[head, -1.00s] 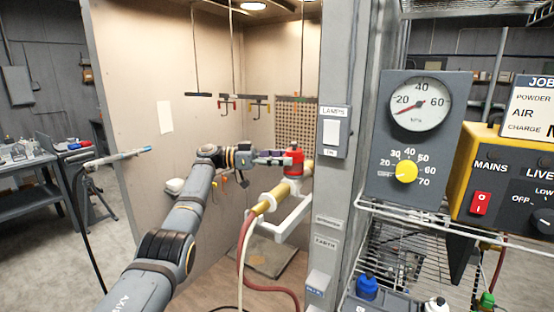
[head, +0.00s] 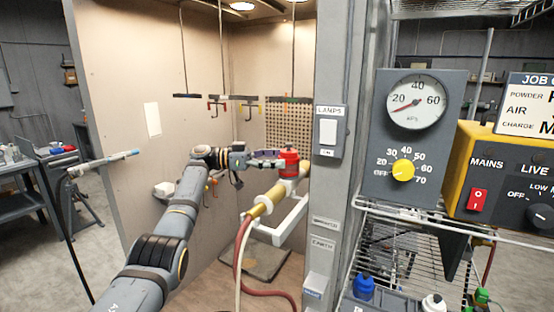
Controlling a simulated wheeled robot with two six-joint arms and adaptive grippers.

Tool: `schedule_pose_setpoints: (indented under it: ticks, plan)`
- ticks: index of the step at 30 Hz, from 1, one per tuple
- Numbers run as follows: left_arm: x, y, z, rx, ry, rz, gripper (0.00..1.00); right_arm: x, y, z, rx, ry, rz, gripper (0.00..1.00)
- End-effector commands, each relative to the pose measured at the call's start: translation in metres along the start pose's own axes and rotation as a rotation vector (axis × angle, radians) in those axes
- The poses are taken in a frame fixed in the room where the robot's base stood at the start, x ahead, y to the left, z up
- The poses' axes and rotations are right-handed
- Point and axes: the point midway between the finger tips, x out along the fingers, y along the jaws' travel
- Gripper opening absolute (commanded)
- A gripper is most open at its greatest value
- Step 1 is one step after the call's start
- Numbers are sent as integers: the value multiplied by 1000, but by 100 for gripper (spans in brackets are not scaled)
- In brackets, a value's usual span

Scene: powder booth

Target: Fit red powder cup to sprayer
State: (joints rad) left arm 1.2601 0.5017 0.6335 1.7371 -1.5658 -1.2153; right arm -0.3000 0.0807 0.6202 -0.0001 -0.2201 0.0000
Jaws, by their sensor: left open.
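The red powder cup (head: 289,162) sits upright on top of the yellow sprayer (head: 272,197), which rests on a white bracket (head: 287,226) inside the booth. The cup's base meets the sprayer's body; whether it is fully seated is too small to tell. My left gripper (head: 273,160) comes in from the left, level with the cup. Its jaws are open at the cup's left side; the far finger is partly hidden, and I cannot tell whether they touch the cup. My right gripper is not in view.
Hooks hang from rails (head: 234,98) at the booth's back. The booth post with the lamp switch (head: 328,133) stands right of the sprayer. A shelf at the lower right holds blue (head: 364,287), white (head: 433,303) and green-topped cups (head: 481,297). Red and white hoses hang below the sprayer.

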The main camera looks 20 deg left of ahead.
Motion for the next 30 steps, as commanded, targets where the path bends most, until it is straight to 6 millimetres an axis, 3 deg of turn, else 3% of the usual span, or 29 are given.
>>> schedule_pose_setpoints:
  ticks: [5, 18, 30]
  plan:
    - [-3, 0, 1, -1, -1, -1, 80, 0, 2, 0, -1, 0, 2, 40]
    - [-71, -1, 0, -1, 0, -1, 80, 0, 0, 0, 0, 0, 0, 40]
    - [-75, 0, 0, 0, 0, 0, 80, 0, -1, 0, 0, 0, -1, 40]
